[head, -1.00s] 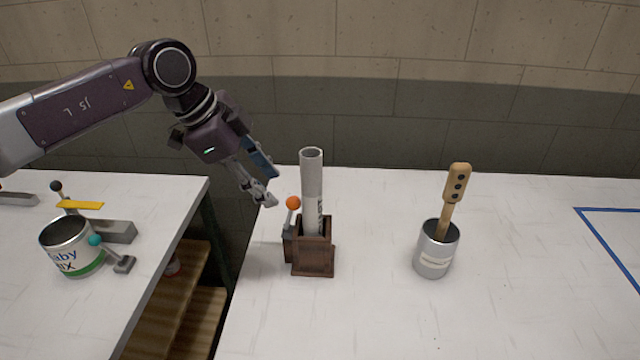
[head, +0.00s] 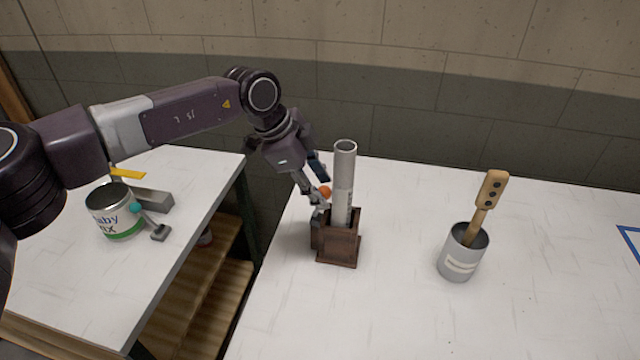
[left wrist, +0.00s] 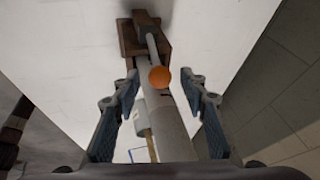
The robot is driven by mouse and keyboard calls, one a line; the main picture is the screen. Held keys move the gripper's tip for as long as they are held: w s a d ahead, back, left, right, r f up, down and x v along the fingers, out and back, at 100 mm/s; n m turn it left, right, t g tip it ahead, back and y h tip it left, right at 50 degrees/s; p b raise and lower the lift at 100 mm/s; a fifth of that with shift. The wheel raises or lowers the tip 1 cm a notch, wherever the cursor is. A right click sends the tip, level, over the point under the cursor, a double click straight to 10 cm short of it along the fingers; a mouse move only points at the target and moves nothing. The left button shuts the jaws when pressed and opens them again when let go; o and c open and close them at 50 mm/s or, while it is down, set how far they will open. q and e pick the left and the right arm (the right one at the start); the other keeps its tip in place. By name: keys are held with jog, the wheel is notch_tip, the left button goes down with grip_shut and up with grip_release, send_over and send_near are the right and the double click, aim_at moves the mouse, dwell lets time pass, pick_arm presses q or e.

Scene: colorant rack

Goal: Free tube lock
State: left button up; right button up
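The grey tube (head: 344,175) stands upright in a dark wooden holder (head: 340,248) on the white table. A lever with an orange ball knob (head: 325,191) is at the holder's left side; its stem is mostly hidden by my fingers. My left gripper (head: 319,184) is at the knob, left of the tube. In the left wrist view, the fingers of the left gripper (left wrist: 160,98) are spread, with the orange knob (left wrist: 159,77) showing between them and the tube (left wrist: 172,125) behind it. I see no finger contact with the knob. My right gripper is out of view.
A metal cup (head: 452,265) with a wooden-handled tool (head: 489,190) stands to the right. A second table at left holds a labelled can (head: 118,222) and a teal-knobbed lever (head: 136,208). A gap with wooden shelves separates the tables. The white table's front is clear.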

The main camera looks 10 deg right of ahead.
pick_arm(q)
jog(key=c, duration=1.1)
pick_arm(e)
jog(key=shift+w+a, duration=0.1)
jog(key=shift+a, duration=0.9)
